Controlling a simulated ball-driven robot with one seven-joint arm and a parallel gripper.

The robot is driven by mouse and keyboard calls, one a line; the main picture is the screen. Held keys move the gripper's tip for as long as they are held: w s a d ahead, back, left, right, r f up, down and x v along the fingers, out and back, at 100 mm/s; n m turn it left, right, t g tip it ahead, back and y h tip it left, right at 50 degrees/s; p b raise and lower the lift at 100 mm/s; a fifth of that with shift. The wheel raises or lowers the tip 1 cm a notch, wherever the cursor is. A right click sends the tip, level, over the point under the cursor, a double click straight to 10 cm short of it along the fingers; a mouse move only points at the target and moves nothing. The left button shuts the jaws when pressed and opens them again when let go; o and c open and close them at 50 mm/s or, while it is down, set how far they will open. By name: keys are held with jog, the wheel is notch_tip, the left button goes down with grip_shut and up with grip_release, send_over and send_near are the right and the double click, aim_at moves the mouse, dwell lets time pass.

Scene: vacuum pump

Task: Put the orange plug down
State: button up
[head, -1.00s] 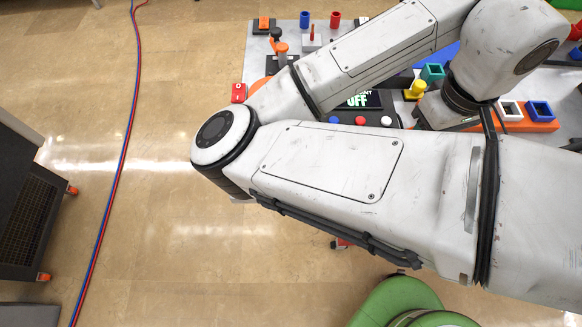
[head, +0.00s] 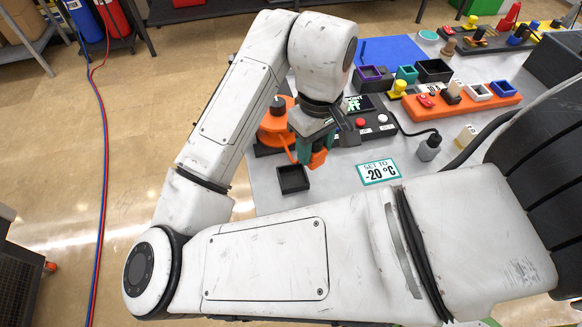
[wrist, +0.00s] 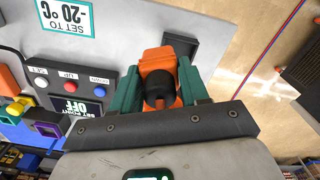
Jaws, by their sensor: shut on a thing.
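The orange plug (wrist: 157,62) with its black round end is between the two teal fingers of my gripper (wrist: 160,82) in the wrist view. In the head view my gripper (head: 310,143) is shut on the plug (head: 318,158), over the left part of the grey table (head: 350,215). A small black square tray (head: 292,180) lies on the table close by, and it shows just beyond the plug in the wrist view (wrist: 187,44). I cannot tell whether the plug touches the table.
The control box (head: 372,126) with buttons and an OFF display stands right of my gripper. An orange round thing (head: 275,125) is at the left. The "SET TO -20 °C" card (head: 377,172) lies flat. Bare table surrounds the card.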

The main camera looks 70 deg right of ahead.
jog(key=w+f, duration=0.2)
jog(key=f, duration=0.1)
jog(key=w+f, duration=0.1)
jog(key=shift+w+a+f, duration=0.25)
jog(key=shift+w+f, duration=0.25)
jog(key=shift+f, duration=0.8)
jog(key=shift+w+f, duration=0.1)
jog(key=shift+f, duration=0.85)
jog(key=shift+f, duration=0.1)
jog(key=o, duration=1.1)
notch_tip(320, 180, up, 12)
jog(key=shift+r, duration=0.15)
